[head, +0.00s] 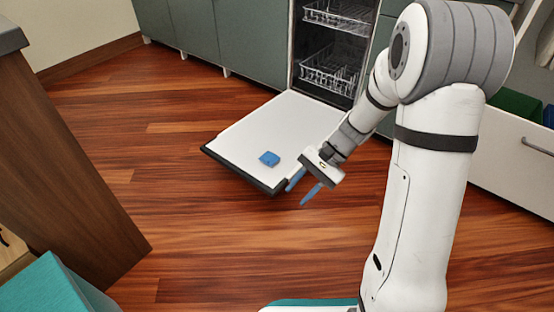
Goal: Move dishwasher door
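The dishwasher door (258,128) is folded down and lies open, low above the wooden floor, with its white inner face up and a dark front edge. The dishwasher's interior (330,50) shows wire racks at two levels. My gripper (303,190) has two blue fingers spread apart with nothing between them. It is by the door's right front corner; I cannot tell whether a finger touches the door.
A wooden counter (60,150) stands at the left. Green-grey cabinets (215,35) line the back. An open white drawer (515,150) with green and blue contents is at the right. A teal-topped object (50,285) is at the lower left. The middle floor is clear.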

